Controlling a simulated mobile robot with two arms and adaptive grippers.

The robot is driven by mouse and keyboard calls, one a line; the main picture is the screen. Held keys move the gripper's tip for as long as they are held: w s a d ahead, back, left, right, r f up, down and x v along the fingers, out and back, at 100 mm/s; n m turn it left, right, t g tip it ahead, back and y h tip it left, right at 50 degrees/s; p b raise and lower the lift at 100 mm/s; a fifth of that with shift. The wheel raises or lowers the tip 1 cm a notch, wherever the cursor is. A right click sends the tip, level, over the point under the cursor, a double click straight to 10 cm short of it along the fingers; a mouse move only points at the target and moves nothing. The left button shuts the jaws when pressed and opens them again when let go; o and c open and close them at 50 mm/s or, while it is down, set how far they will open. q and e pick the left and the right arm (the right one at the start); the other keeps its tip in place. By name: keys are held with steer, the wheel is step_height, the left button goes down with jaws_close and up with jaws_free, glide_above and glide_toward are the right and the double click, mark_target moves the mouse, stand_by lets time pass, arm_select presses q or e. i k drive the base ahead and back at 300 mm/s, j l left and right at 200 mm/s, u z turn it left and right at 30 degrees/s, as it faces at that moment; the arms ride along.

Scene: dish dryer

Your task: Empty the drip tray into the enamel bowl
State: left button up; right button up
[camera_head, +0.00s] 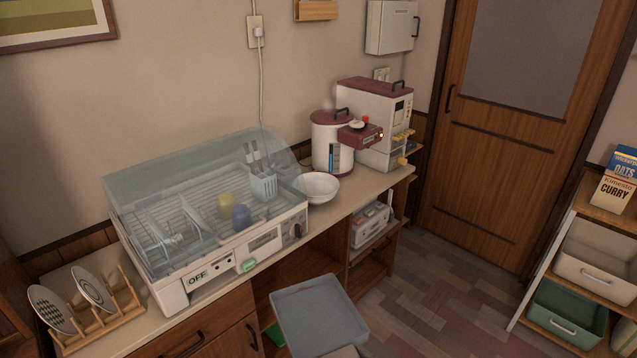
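The enamel bowl (317,188) is white. It stands upright on the counter, just right of the dish dryer (200,272), and looks empty. The dryer has a closed, see-through blue-tinted cover and a white base with an OFF label. A green tab (249,265) shows low on the front of its base; I cannot tell whether it belongs to the drip tray. No drip tray can be clearly made out. Neither of my grippers is in view.
A plate rack (98,325) with two plates stands left of the dryer. A white-and-maroon pot (326,150) and a dispenser machine (376,112) stand beyond the bowl. A grey-blue square-topped object (318,315) is in front of the counter. Shelves with bins stand right.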

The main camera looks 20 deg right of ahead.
mark_target(320, 188)
steer(key=i+l, duration=0.15)
steer(key=l, duration=0.25)
steer(key=i+l, duration=0.15)
steer(key=l, duration=0.3)
steer(key=i+l, duration=0.15)
steer(key=l, duration=0.25)
steer(key=i+l, duration=0.15)
steer(key=l, duration=0.25)
steer(key=i+l, duration=0.15)
steer(key=l, duration=0.25)
steer(key=i+l+u, duration=0.1)
steer(key=l, duration=0.35)
